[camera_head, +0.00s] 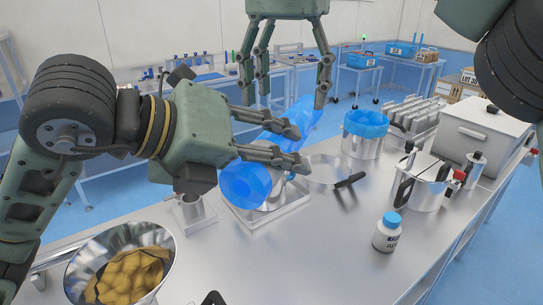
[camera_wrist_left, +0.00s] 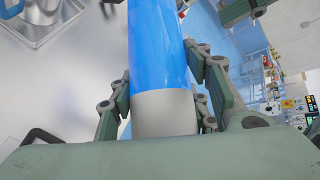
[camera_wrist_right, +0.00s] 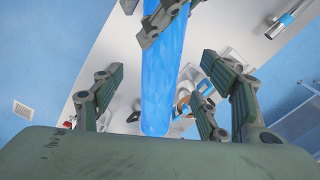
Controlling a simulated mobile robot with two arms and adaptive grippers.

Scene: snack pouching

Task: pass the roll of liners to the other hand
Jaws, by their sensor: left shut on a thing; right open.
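The roll of liners (camera_head: 245,185) is a long shiny blue roll held above the metal bench. My left gripper (camera_head: 300,148) is shut on it, its fingers on either side; a pale grey section of the roll (camera_wrist_left: 164,112) shows between them in the left wrist view. My right gripper (camera_head: 284,98) is above and behind, pointing down, with its fingers spread and open. In the right wrist view the blue roll (camera_wrist_right: 163,90) runs between the open right fingers without visible contact on both sides. The left fingers hide part of the roll in the head view.
A metal bowl of golden-brown snacks (camera_head: 80,270) stands at front left.

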